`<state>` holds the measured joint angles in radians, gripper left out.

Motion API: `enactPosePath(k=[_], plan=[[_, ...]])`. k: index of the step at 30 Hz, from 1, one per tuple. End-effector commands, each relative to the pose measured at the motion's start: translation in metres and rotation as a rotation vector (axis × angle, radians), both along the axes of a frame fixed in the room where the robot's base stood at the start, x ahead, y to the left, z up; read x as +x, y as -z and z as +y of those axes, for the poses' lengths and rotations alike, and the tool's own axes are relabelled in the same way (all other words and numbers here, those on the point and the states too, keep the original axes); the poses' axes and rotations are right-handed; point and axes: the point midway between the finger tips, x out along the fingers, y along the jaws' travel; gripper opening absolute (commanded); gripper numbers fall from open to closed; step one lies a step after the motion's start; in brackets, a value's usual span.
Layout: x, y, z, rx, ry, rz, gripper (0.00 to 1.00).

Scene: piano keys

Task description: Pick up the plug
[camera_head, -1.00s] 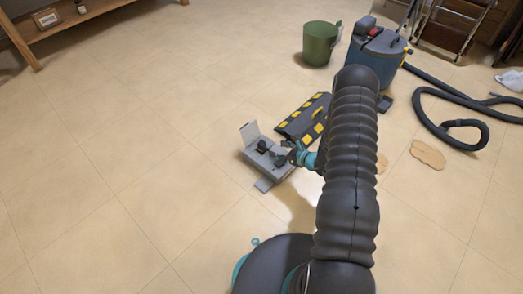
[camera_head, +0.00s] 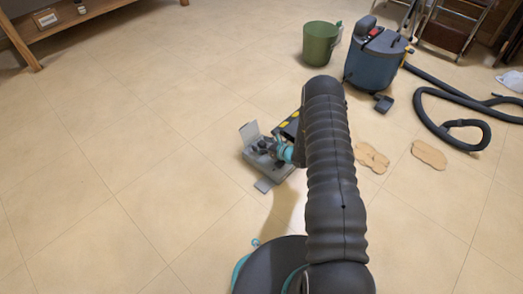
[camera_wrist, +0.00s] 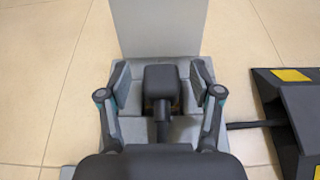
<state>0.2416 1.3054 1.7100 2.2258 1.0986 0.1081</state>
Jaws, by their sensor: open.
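The plug is a dark, blocky piece (camera_wrist: 161,84) with a stem below it, in the middle of the wrist view. It sits in a grey floor box with an upright lid (camera_wrist: 158,25). My gripper (camera_wrist: 160,80) is open, with one finger on each side of the plug and a gap on both sides. In the head view the grey box (camera_head: 264,185) is on the floor left of my arm. My gripper (camera_head: 268,148) is over the box there, and the plug is hard to tell apart from its dark fingers.
A black and yellow cable ramp (camera_wrist: 300,115) lies right of the box, with a dark cable between them. A green bucket (camera_head: 319,43), a blue vacuum (camera_head: 372,62) and its hose (camera_head: 455,123) stand farther back. Brown patches (camera_head: 370,157) mark the floor.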

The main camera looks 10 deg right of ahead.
Motion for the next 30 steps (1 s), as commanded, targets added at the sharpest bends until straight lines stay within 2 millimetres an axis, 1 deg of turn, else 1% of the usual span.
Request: enactPosePath(k=[4,5,6,8,9,11,12,23,26,30], plan=[[0.0,0.0,0.0,0.0,0.0,0.0,0.65],[0.0,0.0,0.0,0.0,0.0,0.0,0.6],[0.0,0.0,0.0,0.0,0.0,0.0,0.5],[0.0,0.0,0.0,0.0,0.0,0.0,0.35],[0.0,0.0,0.0,0.0,0.0,0.0,0.25],[0.0,0.0,0.0,0.0,0.0,0.0,0.1],[0.0,0.0,0.0,0.0,0.0,0.0,0.0],[0.0,-0.003,0.0,0.001,0.0,-0.001,0.0],[0.0,-0.009,0.0,0.001,0.0,-0.001,0.0],[0.0,-0.026,-0.001,-0.001,0.0,-0.003,0.0]])
